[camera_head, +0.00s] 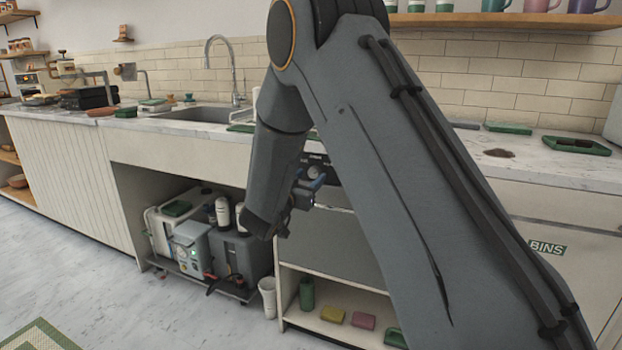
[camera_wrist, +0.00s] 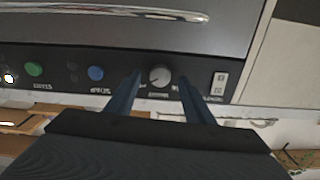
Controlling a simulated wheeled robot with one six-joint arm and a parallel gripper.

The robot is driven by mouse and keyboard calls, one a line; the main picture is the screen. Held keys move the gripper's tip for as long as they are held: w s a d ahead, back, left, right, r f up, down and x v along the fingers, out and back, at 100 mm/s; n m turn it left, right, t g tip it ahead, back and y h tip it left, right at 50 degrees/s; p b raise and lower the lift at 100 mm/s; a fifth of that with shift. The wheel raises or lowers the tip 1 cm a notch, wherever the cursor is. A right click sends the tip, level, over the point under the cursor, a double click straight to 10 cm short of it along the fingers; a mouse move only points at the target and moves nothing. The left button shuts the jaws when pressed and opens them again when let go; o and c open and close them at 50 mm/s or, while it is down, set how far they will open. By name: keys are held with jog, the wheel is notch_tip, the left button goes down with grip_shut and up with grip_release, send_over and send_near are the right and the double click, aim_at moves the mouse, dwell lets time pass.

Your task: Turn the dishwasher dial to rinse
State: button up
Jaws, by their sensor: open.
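The dishwasher dial (camera_wrist: 160,76) is a round grey knob on a black control panel (camera_wrist: 120,62). In the wrist view it lies between the two blue fingers of my gripper (camera_wrist: 159,82). The fingers are open, with a gap on each side of the dial. I cannot tell how deep they reach around it. The labels near the dial are too small and partly covered to read.
A green button (camera_wrist: 33,69) and a blue button (camera_wrist: 96,73) sit left of the dial in the wrist view, and a white switch (camera_wrist: 219,83) to its right. A shelf with sponges (camera_head: 333,314) is below the dishwasher. The floor at left is largely clear.

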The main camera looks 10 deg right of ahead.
jog(key=shift+w+d, duration=0.45)
jog(key=shift+w, duration=0.15)
jog(key=c, duration=0.9)
jog(key=shift+d, duration=0.15)
jog(key=shift+c, duration=0.7)
